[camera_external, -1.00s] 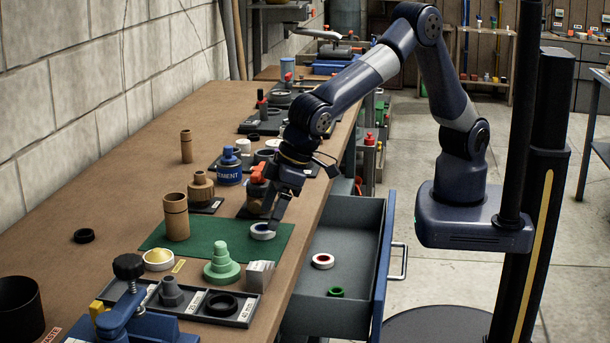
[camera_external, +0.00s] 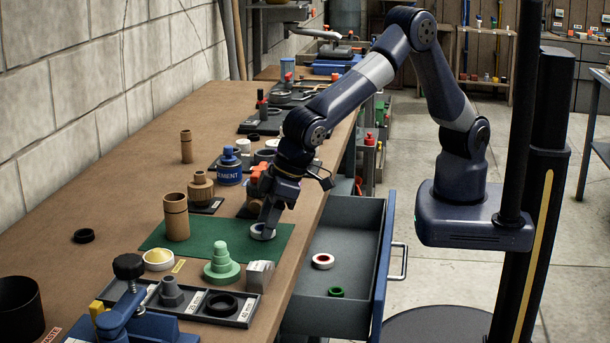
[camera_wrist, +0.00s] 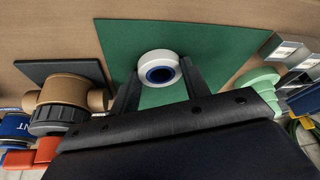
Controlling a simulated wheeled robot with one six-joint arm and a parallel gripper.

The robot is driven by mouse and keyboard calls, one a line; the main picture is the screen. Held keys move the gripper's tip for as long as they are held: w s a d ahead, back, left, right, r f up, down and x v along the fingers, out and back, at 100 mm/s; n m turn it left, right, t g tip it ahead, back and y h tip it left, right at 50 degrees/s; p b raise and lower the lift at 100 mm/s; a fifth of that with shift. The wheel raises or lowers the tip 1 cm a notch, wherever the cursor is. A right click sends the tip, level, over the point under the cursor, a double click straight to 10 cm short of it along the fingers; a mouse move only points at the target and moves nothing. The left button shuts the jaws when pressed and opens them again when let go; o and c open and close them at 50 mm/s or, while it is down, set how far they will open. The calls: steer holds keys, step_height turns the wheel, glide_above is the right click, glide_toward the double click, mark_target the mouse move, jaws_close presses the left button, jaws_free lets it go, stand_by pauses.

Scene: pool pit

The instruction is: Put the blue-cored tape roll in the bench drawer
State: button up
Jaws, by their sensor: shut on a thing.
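The blue-cored tape roll (camera_wrist: 158,68) is white with a blue inner ring and lies on the green mat (camera_external: 200,238) on the bench. It also shows in the external view (camera_external: 262,232), partly hidden by my gripper. My gripper (camera_external: 266,227) points down at the mat's right part, its fingers on either side of the roll and shut on it. In the wrist view both dark fingers (camera_wrist: 160,82) flank the roll. The bench drawer (camera_external: 345,262) is pulled open to the right of the bench, below its top. A red-cored white roll (camera_external: 322,261) and a green ring (camera_external: 336,292) lie in it.
A brown cylinder (camera_external: 176,217), a green stepped piece (camera_external: 221,262) and a grey block (camera_external: 260,275) stand near the mat. A brown valve fitting (camera_external: 200,187) and a blue cement can (camera_external: 229,167) stand behind it. The drawer has bare floor around its two items.

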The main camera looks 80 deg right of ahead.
steer(key=shift+c, duration=1)
step_height(320, 180, up, 15)
steer(key=m+h+b, duration=0.5)
steer(key=m+b, duration=0.7)
steer(key=m, duration=0.1)
glide_above(344, 246)
steer(key=s+a, duration=0.1)
steer(key=shift+g, duration=0.4)
step_height(344, 246, down, 26)
steer(key=shift+f, duration=0.25)
steer(key=shift+f+b, duration=0.4)
steer(key=shift+f, duration=1.6)
steer(key=shift+f, duration=0.2)
steer(key=o, duration=1)
steer(key=shift+r, duration=0.1)
steer(key=shift+o, duration=0.2)
